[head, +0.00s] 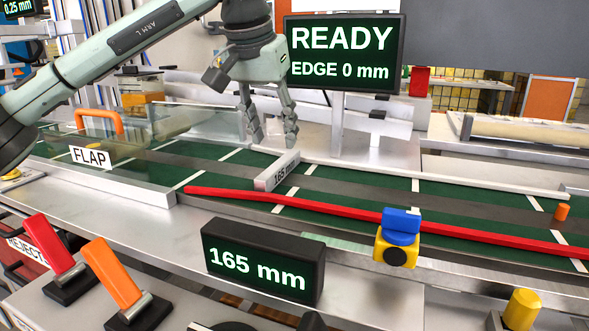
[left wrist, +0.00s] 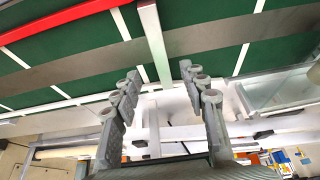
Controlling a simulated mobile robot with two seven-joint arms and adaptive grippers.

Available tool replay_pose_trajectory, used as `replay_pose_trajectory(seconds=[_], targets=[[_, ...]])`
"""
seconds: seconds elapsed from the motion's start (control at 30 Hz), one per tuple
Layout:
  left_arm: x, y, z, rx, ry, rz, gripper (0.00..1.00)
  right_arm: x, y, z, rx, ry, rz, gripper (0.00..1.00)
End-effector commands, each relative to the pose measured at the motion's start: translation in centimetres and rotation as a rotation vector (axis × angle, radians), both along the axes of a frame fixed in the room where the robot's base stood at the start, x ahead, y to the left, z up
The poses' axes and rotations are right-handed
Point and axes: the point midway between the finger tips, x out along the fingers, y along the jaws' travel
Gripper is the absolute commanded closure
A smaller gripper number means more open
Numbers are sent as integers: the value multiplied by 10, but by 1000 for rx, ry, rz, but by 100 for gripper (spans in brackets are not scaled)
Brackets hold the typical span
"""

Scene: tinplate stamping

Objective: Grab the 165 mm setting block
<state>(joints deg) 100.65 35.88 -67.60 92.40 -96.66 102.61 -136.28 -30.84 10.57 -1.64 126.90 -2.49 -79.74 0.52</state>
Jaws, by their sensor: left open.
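The 165 mm setting block (head: 277,172) is a pale grey bar with a "165" label on its near end. It lies on the green belt (head: 345,203), behind the red strip. My left gripper (head: 270,138) is open, fingers pointing down, just above and behind the block's far end. In the left wrist view the block (left wrist: 154,42) runs up from the gap between the open fingers of my left gripper (left wrist: 160,76). I cannot tell whether any finger touches it. My right gripper is not in view.
A red strip (head: 330,213) runs along the belt's near side, with a blue and yellow knob (head: 398,238) in front. A clear guard marked FLAP (head: 90,156) stands left. A "165 mm" display (head: 263,262) stands in front; a "READY, EDGE 0 mm" screen (head: 343,53) stands behind.

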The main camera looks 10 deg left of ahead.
Motion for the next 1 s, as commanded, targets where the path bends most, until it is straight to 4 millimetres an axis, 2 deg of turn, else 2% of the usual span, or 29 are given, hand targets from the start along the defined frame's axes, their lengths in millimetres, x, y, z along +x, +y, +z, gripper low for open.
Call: replay_pose_trajectory(seconds=[0.03, 0.27, 0.5, 0.73, 1.0], targets=[[2, 0, -8, 0, 3, 1, 57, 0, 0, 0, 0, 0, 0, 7], [11, -2, -27, -2, 5, 0, 57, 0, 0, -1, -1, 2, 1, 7], [24, -4, -58, -5, 3, 0, 57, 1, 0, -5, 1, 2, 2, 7], [26, -5, -61, -5, 2, 0, 57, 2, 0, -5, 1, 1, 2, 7], [26, -5, -61, -5, 2, 1, 89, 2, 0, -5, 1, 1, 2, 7]])
